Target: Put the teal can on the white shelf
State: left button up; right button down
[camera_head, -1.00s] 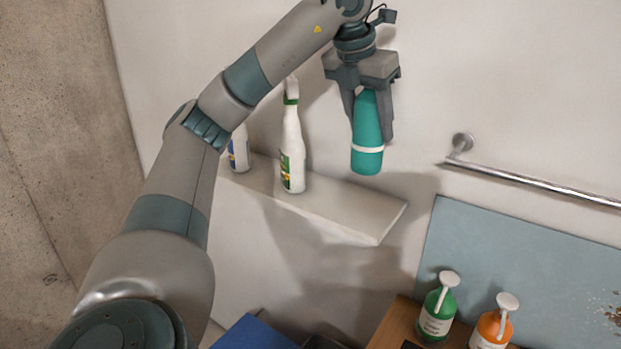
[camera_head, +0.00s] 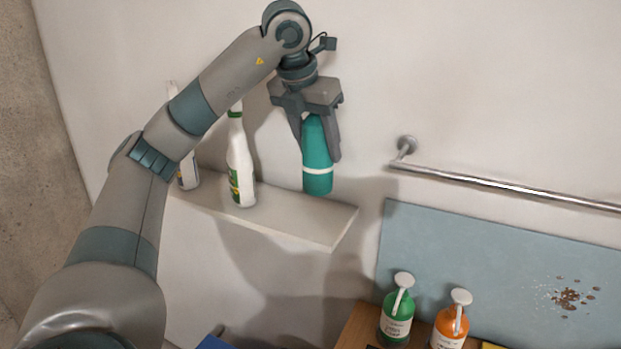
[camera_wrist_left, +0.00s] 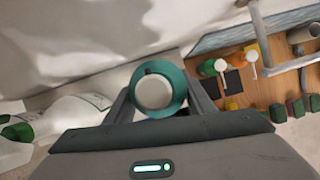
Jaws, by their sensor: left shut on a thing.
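The teal can (camera_head: 318,180), tall with a white band and a rounded base edge, hangs upright in my left gripper (camera_head: 320,145). The gripper points down and is shut on the can's upper part. The can's base appears a little above the right part of the white shelf (camera_head: 295,222), close to the wall; the exact gap is hard to judge. In the left wrist view the can (camera_wrist_left: 172,75) shows end-on between the fingers, with a pale round top. My right gripper is not in view.
A white spray bottle (camera_head: 241,175) stands on the shelf left of the can. Another bottle (camera_head: 188,172) is partly behind my arm. A metal rail (camera_head: 500,187) is on the wall at right. Green (camera_head: 397,318) and orange (camera_head: 450,328) pump bottles stand below. The shelf's right end is bare.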

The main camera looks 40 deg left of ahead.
aim_at(317, 176)
pick_arm(q)
jog(key=shift+f, duration=1.3)
jog(key=shift+f, duration=0.1)
notch_tip(317, 176, down, 4)
jog(key=shift+r+p, duration=0.25)
jog(key=shift+p, duration=0.65)
jog(key=shift+f, duration=0.2)
jog(key=shift+f, duration=0.15)
jog(key=o, duration=1.4)
